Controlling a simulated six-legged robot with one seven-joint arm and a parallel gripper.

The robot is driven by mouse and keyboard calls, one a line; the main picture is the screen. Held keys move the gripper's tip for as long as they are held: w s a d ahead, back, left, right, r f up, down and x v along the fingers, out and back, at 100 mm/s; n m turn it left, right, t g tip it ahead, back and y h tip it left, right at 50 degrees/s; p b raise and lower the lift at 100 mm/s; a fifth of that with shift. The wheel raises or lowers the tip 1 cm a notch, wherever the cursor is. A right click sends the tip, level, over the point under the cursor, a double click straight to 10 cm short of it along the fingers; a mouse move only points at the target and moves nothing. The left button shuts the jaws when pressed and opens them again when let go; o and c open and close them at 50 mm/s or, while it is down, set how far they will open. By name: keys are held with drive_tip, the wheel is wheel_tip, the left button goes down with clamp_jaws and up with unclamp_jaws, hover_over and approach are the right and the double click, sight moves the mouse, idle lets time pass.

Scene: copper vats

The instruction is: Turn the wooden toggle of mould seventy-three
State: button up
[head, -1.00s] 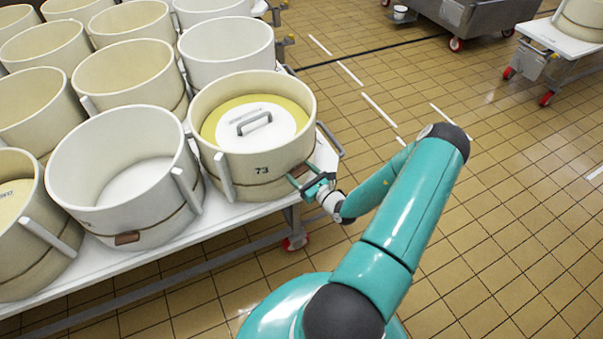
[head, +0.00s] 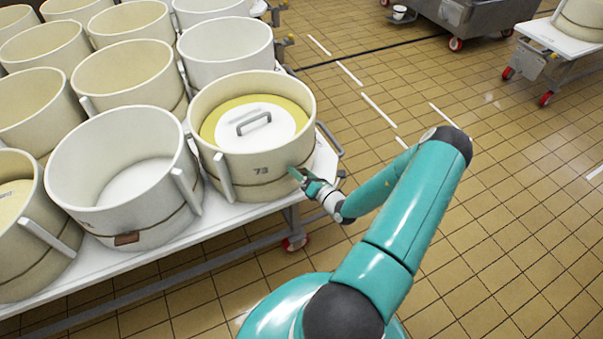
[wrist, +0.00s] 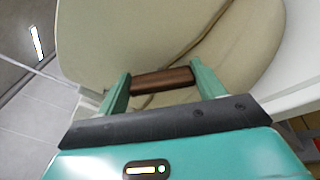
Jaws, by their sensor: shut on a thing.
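Mould seventy-three (head: 262,158) is a round cream mould with the number 73 on its wall, at the near right corner of the white table. Its brown wooden toggle (wrist: 162,82) shows in the wrist view, lying against the wall at an angle to the thin dark cord (wrist: 205,42). My gripper (head: 294,174) is at the mould's right side, tilted. In the wrist view its two teal fingers (wrist: 160,79) are shut on the toggle, one at each end. In the head view the toggle is hidden by my gripper.
A white lid with a grey handle (head: 254,122) lies inside mould seventy-three. Other open moulds (head: 118,165) crowd the table to the left. A metal bar (head: 331,139) sticks out at the table's right edge. The tiled floor (head: 500,230) at right is clear.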

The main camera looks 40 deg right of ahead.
drive_tip(key=m, duration=0.4)
drive_tip(key=shift+d+f+m, duration=0.1)
drive_tip(key=shift+m, duration=0.3)
drive_tip(key=m, duration=0.4)
drive_tip(key=shift+m, duration=0.3)
drive_tip(key=o, duration=1)
drive_tip(key=shift+f, duration=0.1)
drive_tip(key=s, duration=1.3)
drive_tip(key=shift+s+a, duration=0.2)
drive_tip(key=shift+s, duration=0.2)
